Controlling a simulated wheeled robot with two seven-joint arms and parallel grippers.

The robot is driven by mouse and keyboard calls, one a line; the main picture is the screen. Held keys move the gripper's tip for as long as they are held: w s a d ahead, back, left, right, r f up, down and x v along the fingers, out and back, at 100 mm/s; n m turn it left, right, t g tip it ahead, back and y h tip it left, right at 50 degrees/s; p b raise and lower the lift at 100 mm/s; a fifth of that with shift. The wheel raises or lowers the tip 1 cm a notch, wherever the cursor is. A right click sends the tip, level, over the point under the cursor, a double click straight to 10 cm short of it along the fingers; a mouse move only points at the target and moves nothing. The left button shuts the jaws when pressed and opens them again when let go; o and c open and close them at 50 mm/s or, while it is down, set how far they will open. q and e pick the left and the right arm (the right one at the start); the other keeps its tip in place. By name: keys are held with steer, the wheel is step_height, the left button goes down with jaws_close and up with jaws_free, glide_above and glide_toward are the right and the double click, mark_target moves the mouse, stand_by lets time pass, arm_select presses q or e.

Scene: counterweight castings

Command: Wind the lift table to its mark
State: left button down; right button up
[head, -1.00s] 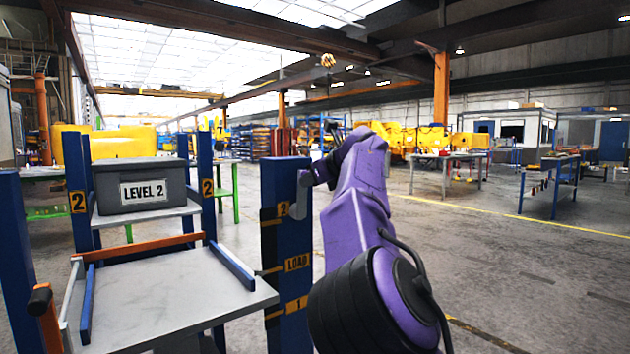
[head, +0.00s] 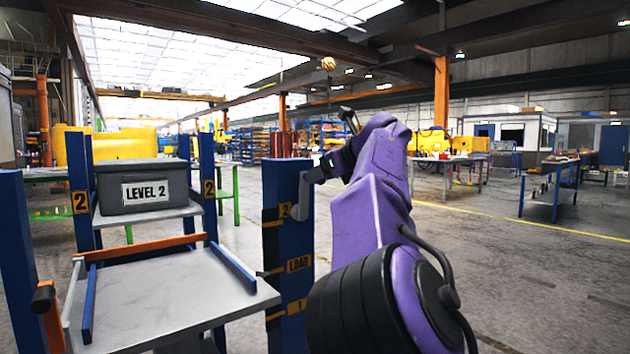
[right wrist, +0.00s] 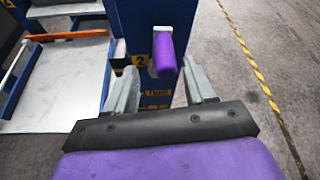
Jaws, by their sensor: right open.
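The lift table's grey top (head: 170,300) has blue side rails and an orange bar across its back. Blue posts stand around it; the post at its right (head: 287,225) carries marks reading 2, LOAD and 1. The tabletop's right corner appears near the 1 mark, lower in the picture than LOAD. A grey crank arm (head: 304,200) is on that post. In the right wrist view the crank's purple handle (right wrist: 164,55) points toward me. My right gripper (right wrist: 160,90) is open, its fingers apart on either side below the handle; contact is not visible. My left gripper is out of view.
A grey bin labelled LEVEL 2 (head: 140,187) sits on a shelf behind the table. A blue workbench (head: 550,190) stands far right. The floor right of my arm is clear, with a yellow line across it.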

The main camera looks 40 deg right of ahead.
steer(key=v, duration=0.4)
steer(key=shift+s+r, duration=0.15)
steer(key=shift+s, duration=0.2)
